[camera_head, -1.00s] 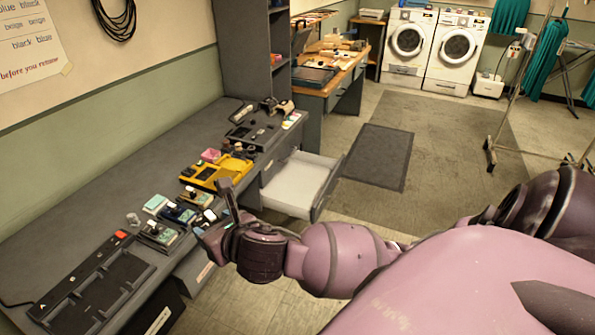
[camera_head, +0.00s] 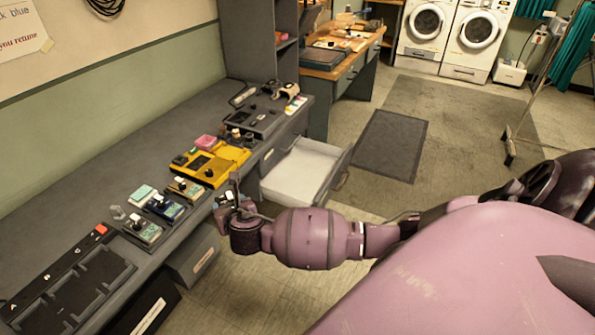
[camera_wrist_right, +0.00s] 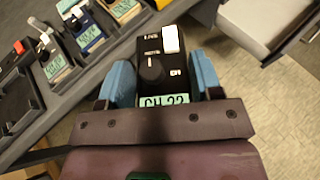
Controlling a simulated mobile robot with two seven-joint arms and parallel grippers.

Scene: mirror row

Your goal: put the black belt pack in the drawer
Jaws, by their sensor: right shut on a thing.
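The black belt pack (camera_wrist_right: 155,62) has a white switch, a dark knob and a green label reading CH 22. It sits between the blue fingers of my right gripper (camera_wrist_right: 163,82), which is shut on it. In the head view my right gripper (camera_head: 229,200) is over the desk's front edge, left of the drawer; the pack is hard to make out there. The drawer (camera_head: 304,172) is pulled open, with a pale, empty-looking inside. It also shows at the upper right of the right wrist view (camera_wrist_right: 258,22). My left gripper is not in view.
The grey desk (camera_head: 75,190) holds several belt packs with green labels, a yellow device (camera_head: 212,165) and a black charger tray (camera_head: 75,290). A shelf unit (camera_head: 258,45) stands at the back. The floor beyond the drawer is clear, with a dark mat (camera_head: 391,145).

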